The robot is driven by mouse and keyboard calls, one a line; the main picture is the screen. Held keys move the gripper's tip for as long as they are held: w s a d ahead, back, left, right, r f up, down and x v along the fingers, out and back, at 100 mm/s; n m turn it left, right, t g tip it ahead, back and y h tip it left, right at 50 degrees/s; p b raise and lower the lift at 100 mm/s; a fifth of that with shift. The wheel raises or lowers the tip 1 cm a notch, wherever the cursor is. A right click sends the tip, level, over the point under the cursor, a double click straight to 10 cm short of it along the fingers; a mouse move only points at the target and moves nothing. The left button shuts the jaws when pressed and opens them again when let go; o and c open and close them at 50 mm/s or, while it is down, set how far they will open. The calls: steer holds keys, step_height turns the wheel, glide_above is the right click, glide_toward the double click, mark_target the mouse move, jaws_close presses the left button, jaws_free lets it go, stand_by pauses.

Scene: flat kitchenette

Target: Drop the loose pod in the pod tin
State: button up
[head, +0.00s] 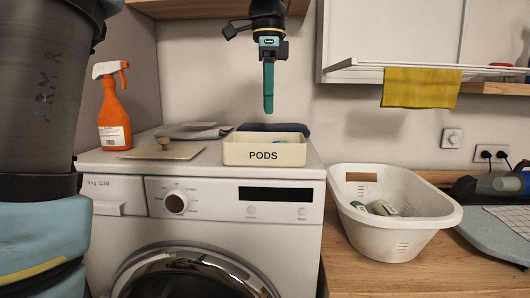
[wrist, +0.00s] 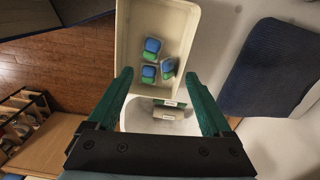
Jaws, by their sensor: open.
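The pod tin (head: 264,151) is a cream, open-topped box marked "PODS" on top of the washing machine, at its right front. In the wrist view the tin (wrist: 124,45) lies beneath and ahead of my gripper, and a few blue-and-green pods (wrist: 151,70) are clustered inside it. My gripper (head: 268,110) hangs above the tin, fingers pointing down, apart from it. In the wrist view my gripper (wrist: 159,74) has its teal fingers spread with nothing held between them. I see no pod outside the tin, and cannot tell whether one of those inside was the loose one.
A dark blue folded cloth (wrist: 275,65) lies behind the tin. A white basket (head: 395,235) holding packages stands to the right on the wooden counter (head: 430,278).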

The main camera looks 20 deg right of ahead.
step_height(320, 180, up, 11)
steer(key=p, duration=0.1)
stand_by(0.3)
steer(key=shift+f, duration=0.1)
